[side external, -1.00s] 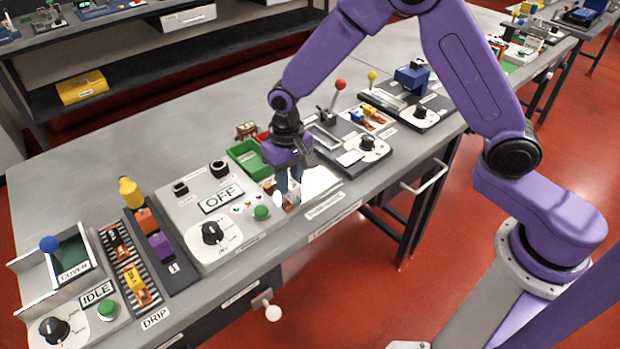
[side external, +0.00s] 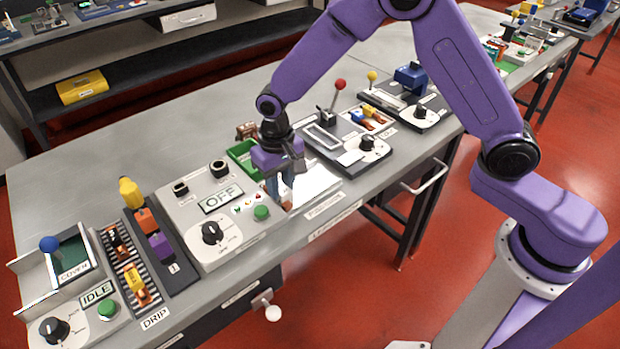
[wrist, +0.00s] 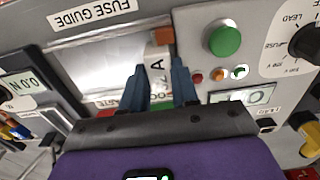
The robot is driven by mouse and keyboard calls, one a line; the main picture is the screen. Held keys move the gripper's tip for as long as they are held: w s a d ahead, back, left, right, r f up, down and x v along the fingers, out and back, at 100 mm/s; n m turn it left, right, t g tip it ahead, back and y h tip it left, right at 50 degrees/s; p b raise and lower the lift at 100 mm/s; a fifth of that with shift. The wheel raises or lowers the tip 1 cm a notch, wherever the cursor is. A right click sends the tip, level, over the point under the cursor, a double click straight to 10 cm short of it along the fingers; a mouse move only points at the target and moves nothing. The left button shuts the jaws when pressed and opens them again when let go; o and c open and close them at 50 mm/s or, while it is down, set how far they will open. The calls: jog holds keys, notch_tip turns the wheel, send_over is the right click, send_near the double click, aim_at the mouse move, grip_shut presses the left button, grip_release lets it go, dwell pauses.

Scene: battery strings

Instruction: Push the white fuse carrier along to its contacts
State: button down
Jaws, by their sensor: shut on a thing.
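The white fuse carrier (wrist: 158,64) stands between my gripper's blue fingers in the wrist view, with a rating ending in "A" on its face. My gripper (wrist: 160,86) is shut on it. A copper-coloured block (wrist: 163,36) shows at the carrier's far end; I cannot tell whether it is part of the carrier or a contact. In the side view my gripper (side external: 280,189) points down at the left end of the shiny fuse guide plate (side external: 316,181), and its fingers hide most of the carrier.
Left of the guide is a grey panel with an "OFF" display (side external: 221,198), a green button (side external: 261,213) and a black dial (side external: 212,232). A green tray (side external: 243,157) lies behind. A red-knobbed lever (side external: 339,86) stands to the right. The bench's front edge is close.

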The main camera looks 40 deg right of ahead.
jog(key=shift+a, duration=0.2)
jog(key=c, duration=0.8)
grip_release()
notch_tip(320, 180, up, 17)
jog(key=s+d+f+n, duration=0.1)
jog(key=s+d+n, duration=0.3)
jog(key=s, duration=0.5)
jog(key=s+d+f+n, duration=0.1)
jog(key=s+d+n, duration=0.3)
jog(key=s+d, duration=0.3)
jog(key=s+d+f+n, duration=0.2)
jog(key=s+d+n, duration=0.2)
jog(key=s, duration=0.9)
jog(key=shift+s+d+n, duration=0.1)
jog(key=shift+d+n, duration=0.2)
jog(key=shift+d, duration=0.65)
